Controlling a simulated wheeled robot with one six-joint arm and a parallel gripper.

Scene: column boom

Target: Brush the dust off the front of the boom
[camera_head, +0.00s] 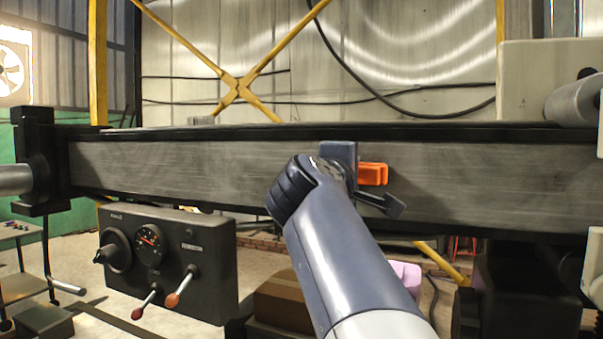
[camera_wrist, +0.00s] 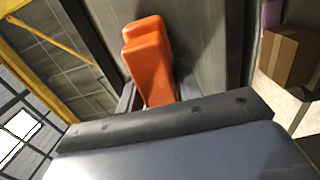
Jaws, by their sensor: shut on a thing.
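The boom (camera_head: 190,168) runs level across the head view as a long grey beam with dark edges. Its front face looks dull and streaky grey, and I cannot clearly tell dust from bare metal. My gripper (camera_head: 366,182) is in front of the boom, right of its middle, shut on an orange brush (camera_head: 373,173). In the wrist view the orange brush (camera_wrist: 148,60) stands up between the dark fingers, in front of the boom's grey face (camera_wrist: 215,45). Its bristles are hidden, and I cannot tell whether it touches the boom.
A dark control box (camera_head: 165,258) with a dial and levers hangs below the boom at left. A cardboard box (camera_head: 285,300) stands low behind my arm. A grey roller (camera_head: 574,101) sits at the upper right. The boom's face left of my gripper is clear.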

